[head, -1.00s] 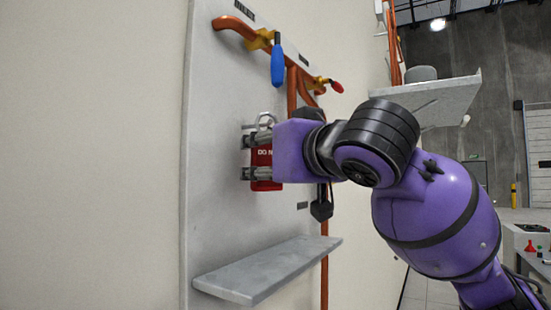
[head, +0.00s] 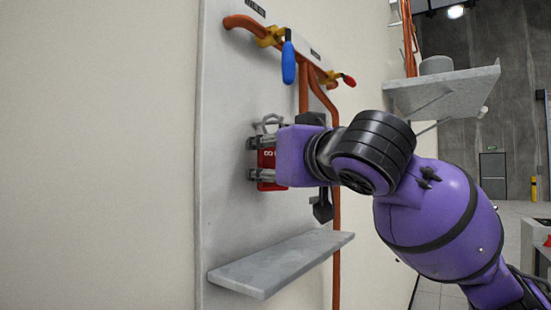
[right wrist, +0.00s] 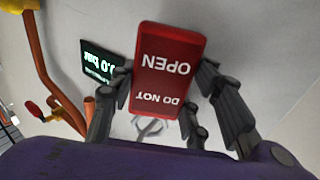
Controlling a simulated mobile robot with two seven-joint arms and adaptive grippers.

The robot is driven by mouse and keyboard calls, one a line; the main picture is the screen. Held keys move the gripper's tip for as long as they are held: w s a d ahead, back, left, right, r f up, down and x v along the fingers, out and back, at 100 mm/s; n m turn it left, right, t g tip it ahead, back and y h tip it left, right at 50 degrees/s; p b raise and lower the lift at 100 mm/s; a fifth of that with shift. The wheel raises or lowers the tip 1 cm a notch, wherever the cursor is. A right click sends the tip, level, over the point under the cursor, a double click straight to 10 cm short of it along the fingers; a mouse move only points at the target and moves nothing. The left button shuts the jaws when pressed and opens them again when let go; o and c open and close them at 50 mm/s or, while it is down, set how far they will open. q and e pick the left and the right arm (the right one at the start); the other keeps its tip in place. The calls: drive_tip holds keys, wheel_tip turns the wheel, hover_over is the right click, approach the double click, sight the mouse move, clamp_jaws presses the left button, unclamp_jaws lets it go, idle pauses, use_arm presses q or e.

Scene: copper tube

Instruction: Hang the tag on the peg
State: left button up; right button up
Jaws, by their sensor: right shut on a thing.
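The red tag (head: 267,186) is mostly hidden behind my right gripper in the head view. My right gripper (head: 250,160) is shut on it, close in front of the grey panel. In the right wrist view the tag (right wrist: 168,60) reads "DO NOT OPEN" upside down, with the fingers (right wrist: 166,85) on its two sides. A grey metal loop (head: 268,121) shows at the tag's top; it also shows in the wrist view (right wrist: 150,128). I cannot make out the peg, or whether the loop touches it. My left gripper is not in view.
Orange copper pipes (head: 304,92) run on the panel (head: 225,120), with a blue-handled valve (head: 288,62) and a red-handled one (head: 347,80) above. A grey shelf (head: 265,268) juts out below. A lit display (right wrist: 97,62) shows in the wrist view.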

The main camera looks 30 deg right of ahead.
drive_tip(key=shift+w+f, duration=0.15)
drive_tip(key=shift+f, duration=0.15)
drive_tip(key=o, duration=0.9)
drive_tip(key=shift+a, duration=0.1)
drive_tip(key=shift+o, duration=1.6)
drive_tip(key=shift+w, duration=0.2)
drive_tip(key=shift+s, duration=0.15)
drive_tip(key=shift+s+r, duration=0.1)
drive_tip(key=shift+s, duration=0.2)
drive_tip(key=s+a, duration=0.1)
drive_tip(key=s, duration=1)
drive_tip(key=shift+a, duration=0.3)
